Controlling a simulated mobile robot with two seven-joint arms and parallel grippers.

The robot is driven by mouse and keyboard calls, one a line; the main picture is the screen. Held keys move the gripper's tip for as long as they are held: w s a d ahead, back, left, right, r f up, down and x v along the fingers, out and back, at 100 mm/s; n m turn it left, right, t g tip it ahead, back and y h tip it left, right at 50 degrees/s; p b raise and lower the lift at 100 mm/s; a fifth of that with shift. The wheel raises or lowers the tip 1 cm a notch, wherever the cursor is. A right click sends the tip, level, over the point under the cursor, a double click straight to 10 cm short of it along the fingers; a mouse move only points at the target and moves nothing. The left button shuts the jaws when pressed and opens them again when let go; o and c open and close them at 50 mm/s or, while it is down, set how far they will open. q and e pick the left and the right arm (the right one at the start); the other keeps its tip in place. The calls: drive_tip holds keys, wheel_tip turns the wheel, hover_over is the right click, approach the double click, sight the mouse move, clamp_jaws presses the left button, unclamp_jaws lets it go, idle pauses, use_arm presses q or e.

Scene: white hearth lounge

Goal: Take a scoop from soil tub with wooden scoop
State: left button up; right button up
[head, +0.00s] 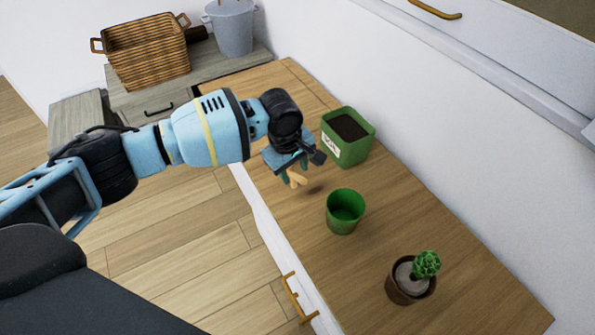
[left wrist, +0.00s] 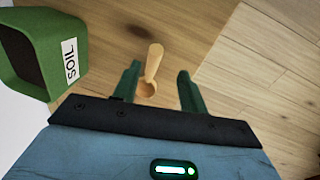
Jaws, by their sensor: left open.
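The green soil tub (head: 357,157), with a white "SOIL" label and dark soil inside, stands on the wooden counter near the wall. It also shows at the upper left of the left wrist view (left wrist: 41,73). The small wooden scoop (head: 297,179) is at the counter just below my left gripper (head: 291,169), in front of the tub. In the left wrist view the scoop (left wrist: 153,65) shows between the two green fingers of the left gripper (left wrist: 158,72), which are apart and open. Part of the scoop is hidden in the head view. My right gripper is not in view.
An empty green pot (head: 345,212) stands right of the gripper. A brown pot with a cactus (head: 410,284) is nearer the front right. A wicker basket (head: 146,52) and a grey bucket (head: 230,27) stand at the back left. A white wall runs behind the counter.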

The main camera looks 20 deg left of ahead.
sight(298, 176)
use_arm(q)
drive_tip(key=shift+w, duration=0.1)
drive_tip(key=shift+f, duration=0.25)
drive_tip(key=shift+w+d+f+b, duration=0.1)
drive_tip(key=shift+f+b, duration=0.45)
drive_tip(key=shift+f, duration=0.4)
drive_tip(key=shift+w+d+f+b, duration=0.1)
drive_tip(key=shift+w+f+b, duration=0.15)
drive_tip(key=shift+f+b, duration=0.3)
drive_tip(key=shift+w+f+b, duration=0.25)
drive_tip(key=shift+f+b, duration=0.1)
drive_tip(key=shift+f, duration=0.45)
drive_tip(key=shift+w+d+f+b, duration=0.1)
drive_tip(key=shift+w+f+b, duration=0.15)
drive_tip(key=shift+f+b, duration=0.3)
drive_tip(key=shift+w+f, duration=0.15)
drive_tip(key=shift+f, duration=0.55)
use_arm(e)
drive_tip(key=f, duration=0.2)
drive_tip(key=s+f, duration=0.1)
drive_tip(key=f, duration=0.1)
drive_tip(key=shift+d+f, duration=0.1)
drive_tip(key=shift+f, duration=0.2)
use_arm(q)
clamp_jaws()
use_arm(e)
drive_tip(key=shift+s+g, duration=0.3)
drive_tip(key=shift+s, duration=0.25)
